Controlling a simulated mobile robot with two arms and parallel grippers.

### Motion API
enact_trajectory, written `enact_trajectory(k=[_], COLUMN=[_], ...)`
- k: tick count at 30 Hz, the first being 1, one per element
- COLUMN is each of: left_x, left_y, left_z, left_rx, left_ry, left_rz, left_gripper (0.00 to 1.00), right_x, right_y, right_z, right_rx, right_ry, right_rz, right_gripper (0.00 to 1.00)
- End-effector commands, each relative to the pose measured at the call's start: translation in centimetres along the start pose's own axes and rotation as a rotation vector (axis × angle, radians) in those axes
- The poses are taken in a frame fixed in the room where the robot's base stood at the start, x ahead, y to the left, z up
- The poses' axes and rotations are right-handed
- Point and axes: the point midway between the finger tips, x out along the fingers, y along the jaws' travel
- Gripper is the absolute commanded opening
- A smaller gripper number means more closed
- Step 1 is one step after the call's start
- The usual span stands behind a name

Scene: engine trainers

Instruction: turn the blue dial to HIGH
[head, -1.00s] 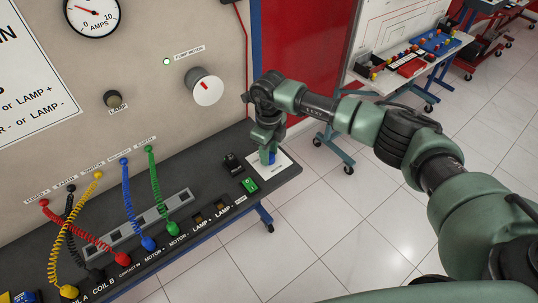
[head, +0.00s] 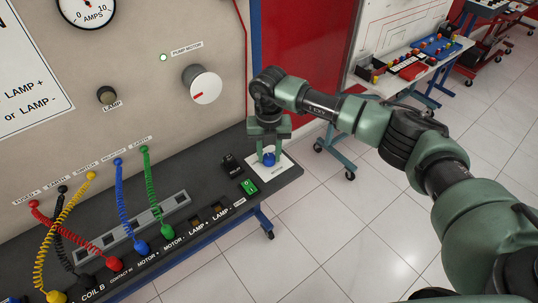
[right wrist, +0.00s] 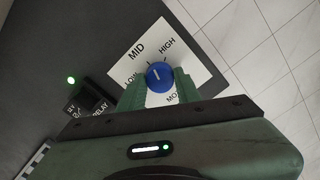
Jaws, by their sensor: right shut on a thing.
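The blue dial (head: 269,159) sits on a white label plate (head: 280,172) at the right end of the dark bench top. In the right wrist view the dial (right wrist: 159,76) shows a white pointer line aimed up and left, roughly toward MID. LOW is left of the dial and HIGH is up and right. My right gripper (head: 269,153) reaches down over the dial and is shut on it, with one green finger on each side. My left gripper is not in view.
A white pump motor disc (head: 206,87) with a red mark is on the panel. Coiled leads (head: 122,205) run along the bench at left. Open floor lies right of the bench.

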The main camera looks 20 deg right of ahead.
Motion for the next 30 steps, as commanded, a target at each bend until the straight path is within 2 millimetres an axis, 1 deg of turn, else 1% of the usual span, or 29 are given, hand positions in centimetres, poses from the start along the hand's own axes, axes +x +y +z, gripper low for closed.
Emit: enact_trajectory(k=[9,18,24,30], left_x=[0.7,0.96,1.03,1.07], left_y=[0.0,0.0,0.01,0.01], left_z=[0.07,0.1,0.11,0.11], left_rx=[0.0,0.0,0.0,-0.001], left_ry=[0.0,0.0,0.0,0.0], left_rz=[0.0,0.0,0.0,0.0], left_gripper=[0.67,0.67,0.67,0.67], right_x=[-0.13,-0.2,-0.22,-0.23], right_y=[0.0,-0.01,-0.01,-0.01], right_z=[0.17,0.18,0.19,0.22], right_rx=[0.301,0.544,0.653,0.714], right_ry=[-0.005,-0.005,-0.005,-0.006], right_rz=[0.002,0.003,0.003,0.003], right_gripper=[0.0,0.0,0.0,0.0])
